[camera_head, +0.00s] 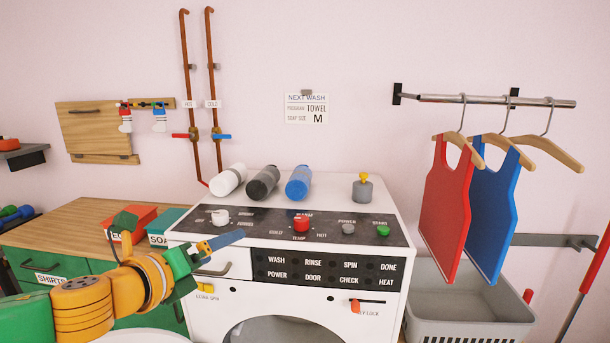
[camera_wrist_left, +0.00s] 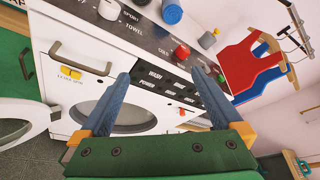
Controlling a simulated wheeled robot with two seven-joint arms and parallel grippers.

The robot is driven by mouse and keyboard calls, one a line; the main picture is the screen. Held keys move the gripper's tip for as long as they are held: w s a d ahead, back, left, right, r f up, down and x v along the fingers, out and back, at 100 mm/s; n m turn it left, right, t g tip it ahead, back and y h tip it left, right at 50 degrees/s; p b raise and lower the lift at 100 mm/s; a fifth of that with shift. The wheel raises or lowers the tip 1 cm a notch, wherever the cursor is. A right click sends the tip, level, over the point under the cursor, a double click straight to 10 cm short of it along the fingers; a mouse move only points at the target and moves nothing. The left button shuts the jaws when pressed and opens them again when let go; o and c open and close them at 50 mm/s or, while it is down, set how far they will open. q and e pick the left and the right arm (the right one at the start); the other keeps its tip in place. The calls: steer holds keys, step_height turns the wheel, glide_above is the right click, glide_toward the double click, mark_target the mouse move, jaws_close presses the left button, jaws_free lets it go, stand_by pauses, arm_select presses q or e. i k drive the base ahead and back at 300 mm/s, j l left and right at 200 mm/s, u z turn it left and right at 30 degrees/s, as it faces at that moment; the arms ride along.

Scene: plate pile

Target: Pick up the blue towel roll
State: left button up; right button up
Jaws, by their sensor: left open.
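The blue towel roll (camera_head: 299,183) lies on top of the white washing machine (camera_head: 340,205), at the right end of a row of three rolls. It also shows at the top of the left wrist view (camera_wrist_left: 172,12). My left gripper (camera_head: 240,237) is in front of the machine's control panel, lower than the roll and to its left, apart from it. In the left wrist view its two blue fingers (camera_wrist_left: 162,76) are spread with nothing between them. My right gripper is in neither view.
A dark grey roll (camera_head: 263,183) and a white roll (camera_head: 228,180) lie left of the blue one. A grey bottle with a yellow top (camera_head: 362,187) stands to its right. Knobs, including a red one (camera_head: 301,223), stick up from the panel. Red (camera_head: 452,205) and blue tops hang at right.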

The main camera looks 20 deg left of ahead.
mark_target(296, 188)
steer(key=i, duration=1.15)
